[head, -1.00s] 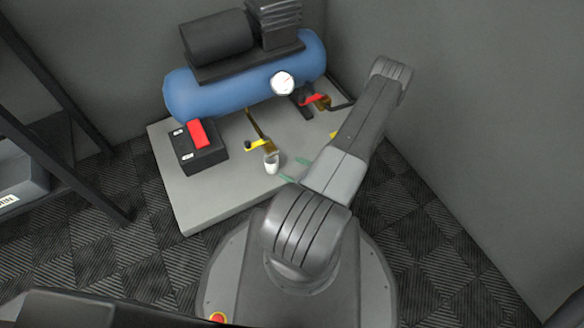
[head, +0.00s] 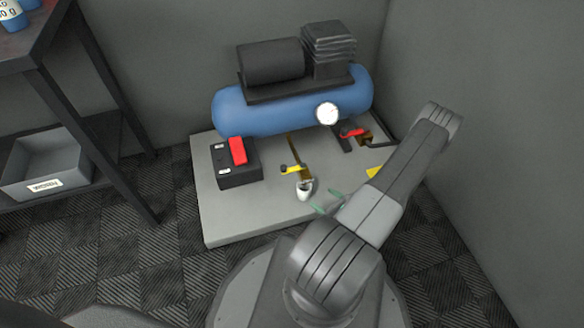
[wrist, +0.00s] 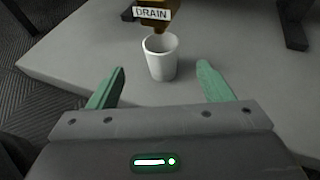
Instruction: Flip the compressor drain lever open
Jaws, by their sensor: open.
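The compressor's blue tank (head: 240,112) lies on a grey plinth. A brass drain pipe comes down in front of it, with a yellow lever (head: 291,170) pointing left in the head view. In the wrist view a DRAIN label (wrist: 151,13) sits on the brass valve at the top edge; the lever itself is not clear there. A white cup (head: 304,192) stands below the outlet, also in the wrist view (wrist: 161,60). My gripper (head: 327,201) is open and empty, its green fingers apart on the near side of the cup, also in the wrist view (wrist: 159,72).
A red-handled valve (head: 352,132) with a black pipe is right of the gauge (head: 327,113). A black box with a red switch (head: 237,151) stands left of the drain. A yellow piece (head: 374,172) is partly hidden by my arm. The plinth's front left (head: 240,215) is clear.

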